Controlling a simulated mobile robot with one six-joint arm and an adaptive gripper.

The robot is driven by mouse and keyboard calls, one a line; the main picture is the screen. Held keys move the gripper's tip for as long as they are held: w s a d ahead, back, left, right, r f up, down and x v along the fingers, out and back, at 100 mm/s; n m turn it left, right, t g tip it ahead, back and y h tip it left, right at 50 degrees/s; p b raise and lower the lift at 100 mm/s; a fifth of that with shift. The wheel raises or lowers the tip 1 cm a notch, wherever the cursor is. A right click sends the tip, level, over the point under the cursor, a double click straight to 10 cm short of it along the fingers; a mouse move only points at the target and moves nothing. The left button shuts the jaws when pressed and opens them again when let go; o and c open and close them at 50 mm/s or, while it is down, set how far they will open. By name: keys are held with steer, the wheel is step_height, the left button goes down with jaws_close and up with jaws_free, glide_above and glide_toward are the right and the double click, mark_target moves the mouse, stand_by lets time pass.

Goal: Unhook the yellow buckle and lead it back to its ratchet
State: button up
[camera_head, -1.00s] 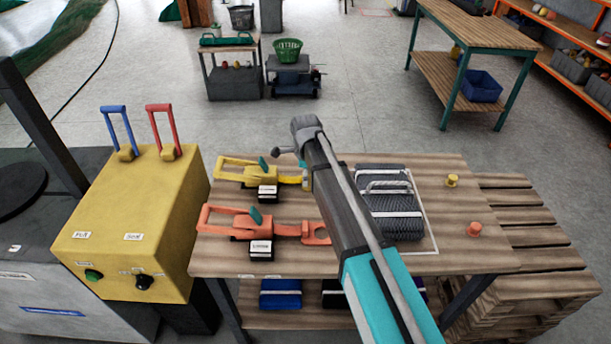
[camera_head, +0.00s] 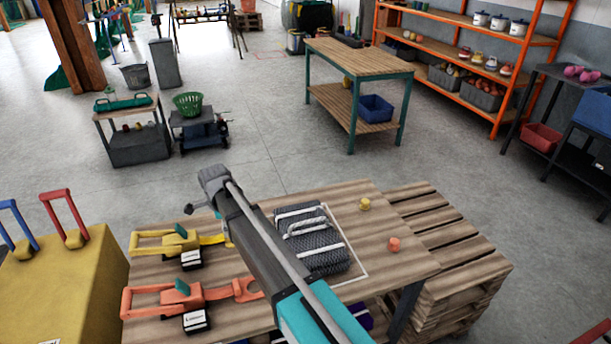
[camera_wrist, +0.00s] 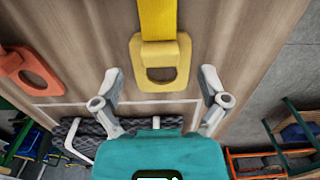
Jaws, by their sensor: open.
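The yellow buckle (camera_wrist: 160,85) is a flat plate with a D-shaped opening, on the end of a yellow strap (camera_wrist: 158,20) in the wrist view. It lies over the wooden table top, and no hook shows clearly in its opening. My gripper (camera_wrist: 160,74) is open, one finger on each side of the buckle and apart from it. I cannot tell its height above the buckle. In the head view the yellow ratchet (camera_head: 168,241) sits at the table's left, its strap (camera_head: 212,240) running right towards my arm, which hides the buckle. My gripper is hidden there too.
An orange ratchet (camera_head: 165,298) with an orange buckle (camera_head: 247,289) lies nearer. A dark net bundle (camera_head: 322,255) lies right of my arm. A yellow knob (camera_head: 363,204) and an orange knob (camera_head: 394,244) stand further right. A yellow box (camera_head: 60,290) with levers is at left.

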steer(key=shift+r+p, duration=5.5)
steer(key=shift+r, duration=0.3)
steer(key=w+d, duration=0.4)
steer(key=d, duration=0.8)
steer(key=w+d, duration=0.4)
steer(key=d, duration=0.9)
steer(key=shift+d, duration=0.2)
steer(key=s+d+n, duration=0.7)
steer(key=s, duration=0.5)
steer(key=s+d+n, duration=0.7)
steer(key=s+d, duration=0.1)
steer(key=s, duration=0.3)
steer(key=shift+s+d, duration=0.3)
steer(key=shift+s, duration=0.1)
